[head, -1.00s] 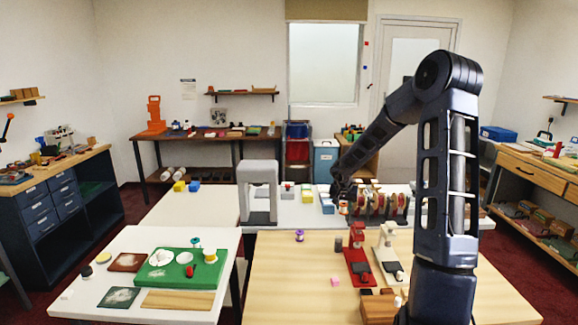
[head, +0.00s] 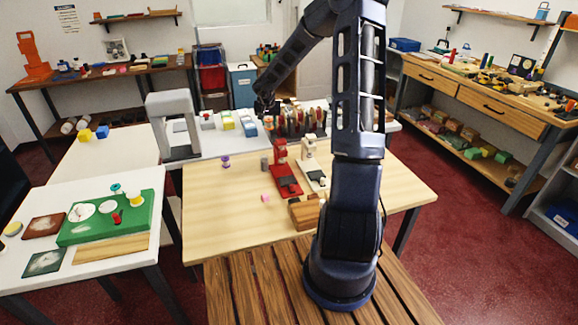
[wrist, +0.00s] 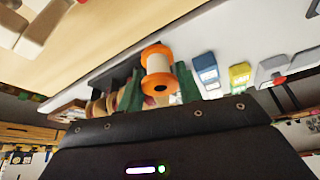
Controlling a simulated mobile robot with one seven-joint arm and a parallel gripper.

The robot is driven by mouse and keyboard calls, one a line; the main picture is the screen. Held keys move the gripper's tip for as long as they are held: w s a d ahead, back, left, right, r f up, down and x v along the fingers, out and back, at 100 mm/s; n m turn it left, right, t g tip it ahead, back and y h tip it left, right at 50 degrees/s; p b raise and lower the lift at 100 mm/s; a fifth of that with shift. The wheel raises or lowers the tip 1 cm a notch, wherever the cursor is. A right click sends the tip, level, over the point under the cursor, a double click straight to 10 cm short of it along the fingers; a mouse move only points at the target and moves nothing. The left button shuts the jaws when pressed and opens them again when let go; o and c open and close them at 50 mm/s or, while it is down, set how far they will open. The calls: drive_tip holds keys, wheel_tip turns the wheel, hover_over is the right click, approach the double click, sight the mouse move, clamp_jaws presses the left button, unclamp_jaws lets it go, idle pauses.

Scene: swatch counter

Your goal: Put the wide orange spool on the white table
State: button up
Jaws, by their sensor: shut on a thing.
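The wide orange spool (wrist: 158,69), with orange flanges and a pale wound middle, shows in the wrist view. My gripper (wrist: 156,92) is shut on it, with a green finger on each side. In the head view my gripper (head: 266,108) is at the back, over the white surface beyond the wooden table; the spool is too small there to make out clearly. White tabletops show at the front left (head: 30,203), at the left rear (head: 115,155) and behind the wooden table (head: 213,142).
A rack of spools (head: 300,120) stands right beside my gripper. A grey arch (head: 174,125) stands to the left. The wooden table (head: 225,215) holds red and white stands. A green board (head: 110,217) occupies the front-left white table. The left-rear white table is mostly clear.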

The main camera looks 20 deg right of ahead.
drive_tip(key=s+a+r, duration=0.3)
drive_tip(key=s+a, duration=0.3)
drive_tip(key=s, duration=0.3)
drive_tip(key=r+m, duration=0.1)
drive_tip(key=m, duration=0.1)
hover_over(261, 181)
drive_tip(key=s, duration=0.1)
drive_tip(key=shift+h, duration=0.3)
drive_tip(key=f, duration=1.2)
drive_tip(key=a+f, duration=0.1)
drive_tip(key=f, duration=0.6)
drive_tip(key=shift+s+f, duration=0.1)
drive_tip(key=shift+s, duration=0.1)
drive_tip(key=shift+f, duration=0.15)
drive_tip(key=o, duration=1)
drive_tip(key=shift+o, duration=0.2)
